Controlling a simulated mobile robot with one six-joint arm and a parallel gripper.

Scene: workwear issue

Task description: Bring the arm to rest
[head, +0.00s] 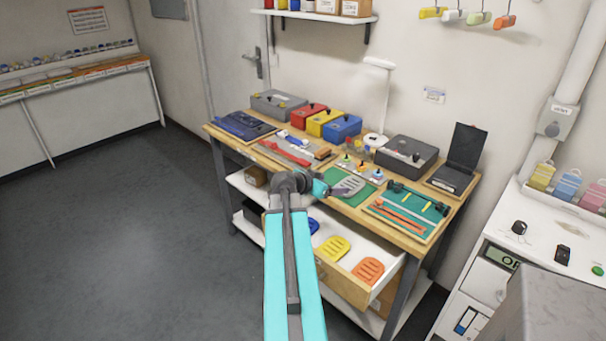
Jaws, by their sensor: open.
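My arm (288,265) reaches up from the bottom edge over the front of the workbench (342,207). Its dark wrist joints (292,183) are beside the bench's front edge. My gripper (328,190) is small in the picture, open, and points right over the bench top. The fingertips are hard to make out.
Below, an open drawer (392,292) juts out, holding a yellow pad (333,248), an orange pad (367,270) and a partly hidden blue one (314,226). Boxes and tool trays crowd the bench. A white cabinet (489,279) stands right. The floor (150,240) at left is clear.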

